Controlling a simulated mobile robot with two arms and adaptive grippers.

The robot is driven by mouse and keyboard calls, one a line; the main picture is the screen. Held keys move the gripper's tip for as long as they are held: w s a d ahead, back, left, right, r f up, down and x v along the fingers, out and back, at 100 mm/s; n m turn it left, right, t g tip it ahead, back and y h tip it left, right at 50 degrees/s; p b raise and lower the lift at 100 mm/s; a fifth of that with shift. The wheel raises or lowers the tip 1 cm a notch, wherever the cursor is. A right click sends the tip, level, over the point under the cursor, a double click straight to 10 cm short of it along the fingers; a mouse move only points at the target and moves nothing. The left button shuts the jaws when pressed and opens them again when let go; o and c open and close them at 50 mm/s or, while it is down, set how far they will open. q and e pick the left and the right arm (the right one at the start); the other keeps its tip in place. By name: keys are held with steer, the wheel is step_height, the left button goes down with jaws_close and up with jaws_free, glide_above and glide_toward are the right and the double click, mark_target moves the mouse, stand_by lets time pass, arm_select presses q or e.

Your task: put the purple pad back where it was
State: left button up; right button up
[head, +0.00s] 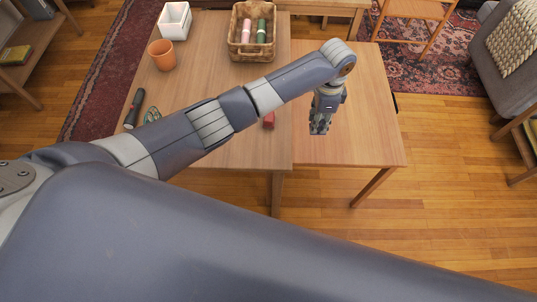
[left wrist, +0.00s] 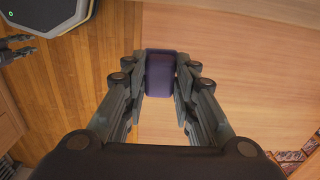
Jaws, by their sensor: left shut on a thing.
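My left gripper (head: 320,129) is over the right part of the wooden table (head: 365,115) in the head view. In the left wrist view its two fingers (left wrist: 161,88) are closed on the sides of the purple pad (left wrist: 160,73). The pad is a small dark purple block with rounded corners. The gripper hides the pad in the head view. Pale wood shows around and below the pad; the gap between them cannot be judged. Dark finger-like parts at the left edge of the left wrist view look like my right gripper (left wrist: 16,47); their opening is unclear.
A wicker basket (head: 233,50) with pink and green rolls, a terracotta pot (head: 162,56) and a white container (head: 174,21) stand at the back. A red object (head: 269,121) is partly behind my arm. A dark-handled tool (head: 134,108) lies left. The table's right part is mostly clear.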

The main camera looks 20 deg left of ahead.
arm_select(q)
steer(key=shift+w, duration=0.1)
steer(key=shift+a+p, duration=0.25)
steer(key=shift+p, duration=0.05)
steer(key=s+a+p, duration=0.1)
steer(key=s+a, duration=0.2)
steer(key=s+a+p, duration=0.2)
steer(key=a, duration=0.1)
steer(key=s+a+f+p, duration=0.1)
steer(key=s+a+p, duration=0.1)
steer(key=s+a, duration=0.1)
steer(key=shift+s+a, duration=0.3)
steer(key=shift+a, duration=0.15)
steer(key=shift+s+a+f, duration=0.1)
steer(key=shift+s+a, duration=0.25)
steer(key=shift+a, duration=0.1)
steer(key=shift+s+a+p, duration=0.4)
steer(key=shift+a+p, duration=0.05)
step_height(320, 180, down, 3)
steer(key=shift+f, duration=0.4)
steer(key=shift+f, duration=0.15)
steer(key=o, duration=1)
